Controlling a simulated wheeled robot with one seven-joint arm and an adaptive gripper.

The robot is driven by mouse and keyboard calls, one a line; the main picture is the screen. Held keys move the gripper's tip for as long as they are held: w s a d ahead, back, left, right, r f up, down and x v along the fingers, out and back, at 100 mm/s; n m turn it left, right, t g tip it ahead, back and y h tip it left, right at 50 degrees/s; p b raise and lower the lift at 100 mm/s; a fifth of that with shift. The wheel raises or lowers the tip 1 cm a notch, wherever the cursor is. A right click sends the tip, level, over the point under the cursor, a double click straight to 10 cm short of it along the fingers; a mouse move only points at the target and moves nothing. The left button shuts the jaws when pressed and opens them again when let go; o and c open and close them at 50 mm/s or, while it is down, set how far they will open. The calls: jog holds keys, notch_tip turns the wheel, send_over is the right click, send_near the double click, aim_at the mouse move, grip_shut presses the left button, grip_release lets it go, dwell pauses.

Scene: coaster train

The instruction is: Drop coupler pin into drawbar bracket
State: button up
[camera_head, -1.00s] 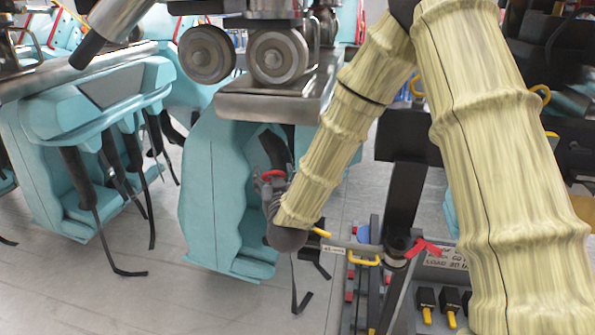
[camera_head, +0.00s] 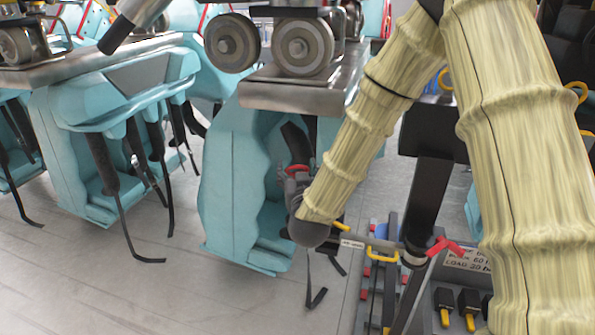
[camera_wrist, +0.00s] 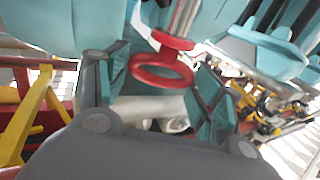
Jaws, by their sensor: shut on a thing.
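The coupler pin (camera_wrist: 175,41) shows in the wrist view as a red ring handle on a bright metal shaft that runs up out of the picture. My gripper (camera_wrist: 160,70) has its fingers on both sides of the red ring and is shut on the pin. In the head view, the red part of the pin (camera_head: 297,168) shows at my gripper (camera_head: 284,182), in front of the open side of a teal coaster car (camera_head: 232,190). The shaft's lower end is hidden there. I cannot make out the drawbar bracket in either view.
Another teal car (camera_head: 75,150) hangs at the left, with dark straps dangling. A metal beam with wheels (camera_head: 305,48) sits above the near car. A tool rack (camera_head: 385,290) with yellow handles and a red-handled tool stands at the lower right. Grey floor (camera_head: 140,300) is clear at lower left.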

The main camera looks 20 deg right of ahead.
notch_tip(320, 180, down, 13)
jog(key=b, duration=0.9)
jog(key=shift+r+b, duration=0.2)
jog(key=shift+b, duration=0.2)
dwell(1.0)
jog(key=o, duration=1.5)
jog(key=shift+a, duration=0.1)
jog(key=shift+s, duration=0.15)
jog(key=s, duration=0.3)
jog(key=s+a, duration=0.1)
jog(key=s, duration=0.3)
jog(key=s+a, duration=0.1)
jog(key=s, duration=0.3)
jog(key=shift+s+a, duration=0.1)
jog(key=shift+s, duration=0.15)
